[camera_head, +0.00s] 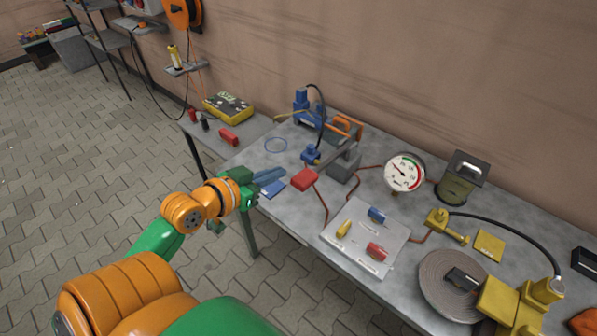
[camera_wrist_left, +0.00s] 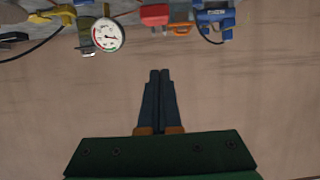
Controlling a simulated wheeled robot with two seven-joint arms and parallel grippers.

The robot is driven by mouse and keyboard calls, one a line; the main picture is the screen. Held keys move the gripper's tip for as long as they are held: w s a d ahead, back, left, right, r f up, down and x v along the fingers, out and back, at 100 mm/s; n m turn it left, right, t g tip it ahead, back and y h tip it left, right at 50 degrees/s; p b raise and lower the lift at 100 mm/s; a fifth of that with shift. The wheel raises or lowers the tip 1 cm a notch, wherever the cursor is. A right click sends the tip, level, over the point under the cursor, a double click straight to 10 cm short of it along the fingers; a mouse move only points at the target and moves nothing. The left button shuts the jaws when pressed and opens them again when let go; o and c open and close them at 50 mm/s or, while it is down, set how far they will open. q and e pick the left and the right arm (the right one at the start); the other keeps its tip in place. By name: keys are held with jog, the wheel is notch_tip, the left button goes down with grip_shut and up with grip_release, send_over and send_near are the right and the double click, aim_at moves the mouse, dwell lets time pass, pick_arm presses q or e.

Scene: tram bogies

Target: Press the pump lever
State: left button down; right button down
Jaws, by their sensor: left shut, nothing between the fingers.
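The pump lever seems to be the red pad (camera_head: 305,179) on the grey pump block (camera_head: 344,165) on the workbench. What seems to be the same red pad shows at the top of the left wrist view (camera_wrist_left: 155,14). My left gripper (camera_head: 282,173), with blue fingers, is shut and empty just left of the red pad, apart from it as far as I can tell. Its closed fingers also show in the left wrist view (camera_wrist_left: 160,75), pointing toward the bare wall. My right gripper is not in view.
A round gauge (camera_head: 404,172) stands right of the pump. A pale tray (camera_head: 352,255) with blue, yellow and red handles lies in front. A blue clamp-like tool (camera_head: 310,108) stands behind. A coiled hose (camera_head: 442,284) and yellow fittings (camera_head: 447,228) are at right.

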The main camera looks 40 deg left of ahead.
pick_arm(q)
send_over(299, 180)
notch_tip(299, 180, down, 3)
jog(key=shift+w+f+p, duration=0.1)
jog(key=shift+p, duration=0.35)
notch_tip(299, 180, down, 3)
jog(key=shift+w+r, duration=0.1)
jog(key=shift+s+f, duration=0.25)
jog(key=shift+f, duration=0.5)
